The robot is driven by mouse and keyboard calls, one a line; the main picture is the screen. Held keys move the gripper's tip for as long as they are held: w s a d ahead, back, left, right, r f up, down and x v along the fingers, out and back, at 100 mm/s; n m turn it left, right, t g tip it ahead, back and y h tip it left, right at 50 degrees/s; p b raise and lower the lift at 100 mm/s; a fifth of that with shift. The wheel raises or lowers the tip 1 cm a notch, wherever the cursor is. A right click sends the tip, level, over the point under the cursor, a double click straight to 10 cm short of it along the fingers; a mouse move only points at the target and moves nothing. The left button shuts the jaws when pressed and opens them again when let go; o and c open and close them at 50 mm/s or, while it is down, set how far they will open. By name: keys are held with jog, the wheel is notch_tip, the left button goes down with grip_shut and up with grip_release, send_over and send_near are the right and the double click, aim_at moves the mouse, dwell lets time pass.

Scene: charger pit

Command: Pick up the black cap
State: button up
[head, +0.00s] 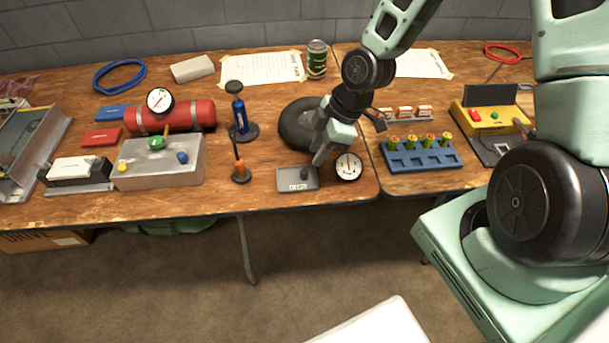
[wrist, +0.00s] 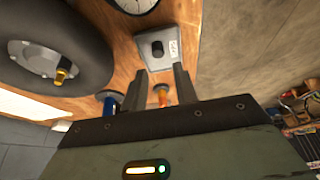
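The black cap (wrist: 157,48) stands on a small grey labelled plate (wrist: 172,38) in the wrist view. In the head view the cap (head: 304,173) is a small dark shape on the plate (head: 285,181) near the table's front edge. My gripper (wrist: 159,72) is open and empty, its two fingers apart, with the cap beyond the fingertips. In the head view my gripper (head: 318,160) is just above and behind the plate, close to the cap. I cannot tell the exact gap between fingertips and cap.
A black tyre (head: 290,128) with a brass valve (wrist: 63,75) lies beside my gripper. A round gauge (head: 348,167) sits right of the plate. An orange-handled tool (head: 240,172) and a blue pump (head: 240,118) stand to the left. A blue rack (head: 425,158) is to the right.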

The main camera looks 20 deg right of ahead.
aim_at(305, 171)
jog(key=x, duration=0.7)
jog(key=shift+w+f, duration=0.1)
jog(key=shift+w, duration=0.1)
jog(key=shift+c, duration=0.3)
grip_shut()
